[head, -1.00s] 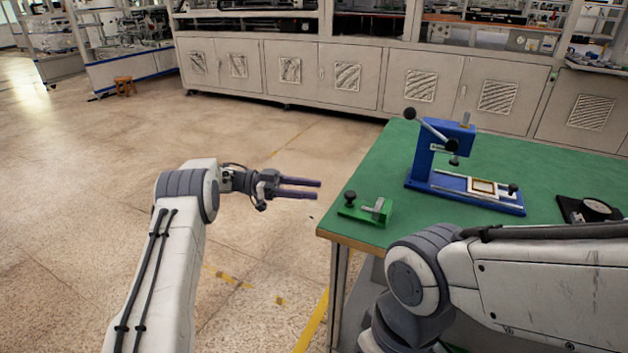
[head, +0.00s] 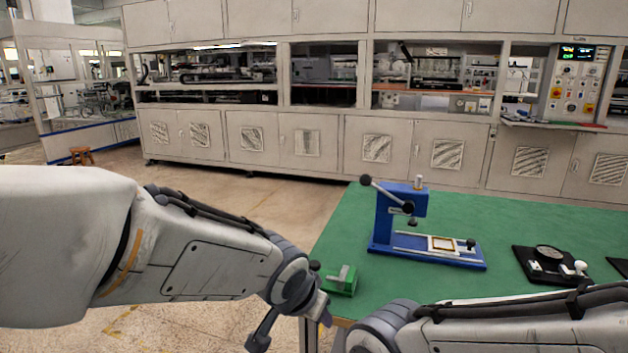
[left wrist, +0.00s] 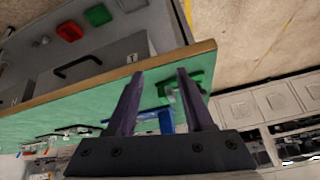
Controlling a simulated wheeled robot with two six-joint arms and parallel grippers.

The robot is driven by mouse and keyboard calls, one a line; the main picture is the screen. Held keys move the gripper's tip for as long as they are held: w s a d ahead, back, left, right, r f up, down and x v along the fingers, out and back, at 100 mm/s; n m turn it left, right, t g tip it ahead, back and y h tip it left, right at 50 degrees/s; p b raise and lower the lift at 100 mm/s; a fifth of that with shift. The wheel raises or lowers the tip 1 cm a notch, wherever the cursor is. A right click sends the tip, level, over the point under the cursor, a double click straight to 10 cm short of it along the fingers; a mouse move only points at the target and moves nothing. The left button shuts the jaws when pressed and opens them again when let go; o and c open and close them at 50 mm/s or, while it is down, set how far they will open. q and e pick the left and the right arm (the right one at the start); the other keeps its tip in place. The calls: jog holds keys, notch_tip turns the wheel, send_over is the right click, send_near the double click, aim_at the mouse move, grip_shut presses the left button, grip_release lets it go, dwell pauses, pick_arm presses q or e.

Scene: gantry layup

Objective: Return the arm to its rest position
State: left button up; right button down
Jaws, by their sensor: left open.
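My left arm crosses the left and middle of the head view, its wrist end low by the green table's near left corner. The left gripper's fingers are not clear there. In the left wrist view the left gripper (left wrist: 159,75) shows two purple fingers apart, with nothing held between them. Beyond them are the table's wooden edge and part of the green fixture (left wrist: 188,90). My right arm lies across the lower right of the head view; its gripper is out of view.
The green table (head: 490,215) bears a small green fixture (head: 342,284) close beside my left wrist, a blue press (head: 400,220) and a black gauge base (head: 550,268). Grey cabinets (head: 330,140) line the back. Open floor (head: 270,200) lies between.

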pick_arm(q)
jog(key=s+a+f+m+g+y, duration=0.1)
jog(key=s+a+f+g, duration=0.15)
jog(key=s, duration=0.85)
jog(key=s+a+f+g, duration=0.2)
jog(key=s+g, duration=0.2)
jog(key=s, duration=0.6)
notch_tip(320, 180, up, 19)
jog(key=p, duration=1.8)
jog(key=shift+s+f+p, duration=0.15)
jog(key=shift+p, duration=0.2)
